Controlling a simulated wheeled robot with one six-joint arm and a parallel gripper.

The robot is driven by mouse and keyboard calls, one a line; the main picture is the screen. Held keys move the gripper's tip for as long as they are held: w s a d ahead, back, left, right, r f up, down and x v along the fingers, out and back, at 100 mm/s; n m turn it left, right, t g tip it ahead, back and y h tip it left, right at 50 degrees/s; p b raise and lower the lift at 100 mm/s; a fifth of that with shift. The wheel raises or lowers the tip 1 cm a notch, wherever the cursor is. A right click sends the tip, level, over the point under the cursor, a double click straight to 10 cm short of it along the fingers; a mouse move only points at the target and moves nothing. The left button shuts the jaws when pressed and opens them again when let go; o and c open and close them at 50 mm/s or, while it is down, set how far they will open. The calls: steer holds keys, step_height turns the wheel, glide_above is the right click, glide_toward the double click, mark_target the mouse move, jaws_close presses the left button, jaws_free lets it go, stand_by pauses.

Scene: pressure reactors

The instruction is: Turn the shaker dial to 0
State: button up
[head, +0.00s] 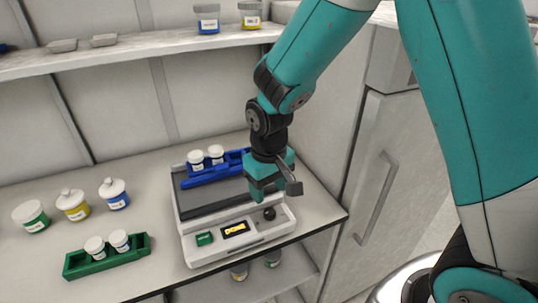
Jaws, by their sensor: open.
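The shaker (192,247) is a white box with a dark top plate, standing on the bench near its right end. Its sloped front has a green button (204,239), a small dark display (235,229) with yellow characters too small to read, and a round black dial (269,213) at the right. My gripper (272,194) points down just above and behind the dial in the picture. It is open, with nothing seen between its fingers. A gap shows between the gripper and the dial, and the dial's setting cannot be read.
A blue rack (209,174) with white-capped vials sits on the shaker's plate. A green rack (78,265) with two vials and several loose jars (73,204) stand to the left. A shelf (130,50) runs above. The bench's right edge and a grey door (400,150) are close.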

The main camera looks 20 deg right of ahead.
mark_target(269, 211)
step_height(269, 211, up, 10)
steer(key=shift+r, duration=0.2)
stand_by(0.4)
steer(key=s+a+r+n+y, duration=0.2)
steer(key=s, duration=0.7)
steer(key=s+a+r+n+y, duration=0.2)
steer(key=s+r, duration=0.1)
steer(key=s, duration=0.6)
steer(key=shift+s+a+n, duration=0.15)
steer(key=shift+a+n, duration=0.05)
steer(key=shift+n, duration=0.1)
